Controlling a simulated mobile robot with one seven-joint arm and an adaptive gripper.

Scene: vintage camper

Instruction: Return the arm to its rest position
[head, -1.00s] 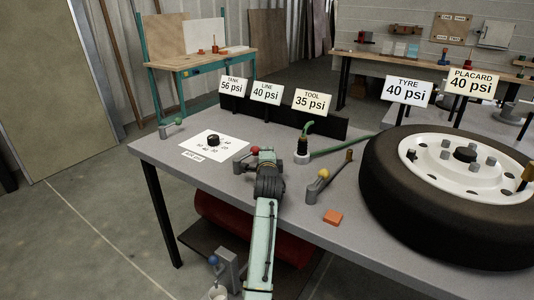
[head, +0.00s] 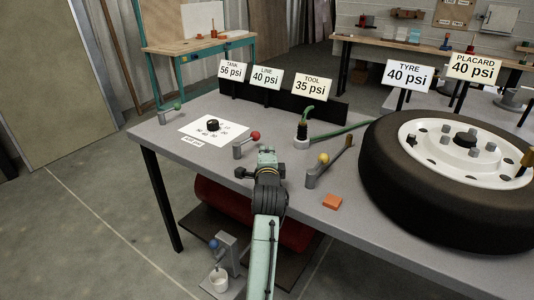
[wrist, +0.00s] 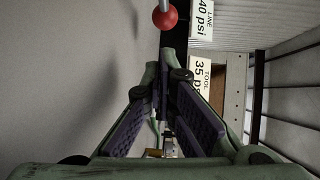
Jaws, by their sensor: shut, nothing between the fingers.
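My gripper (head: 266,160) is at the front edge of the grey workbench in the head view. Its fingers are together and hold nothing. In the wrist view the fingers (wrist: 167,75) converge at their tips. The red-knobbed lever (head: 246,143) stands on the bench just left of and beyond my gripper, apart from it. Its red knob (wrist: 165,17) shows at the top of the wrist view. My pale green arm reaches up from the bottom of the head view.
A yellow-knobbed lever (head: 317,169) and an orange block (head: 332,201) are right of my gripper. A large tyre (head: 391,194) fills the bench's right side. A black-knobbed dial (head: 212,125) is at left. A blue-knobbed fixture (head: 222,252) stands below. Open floor lies left.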

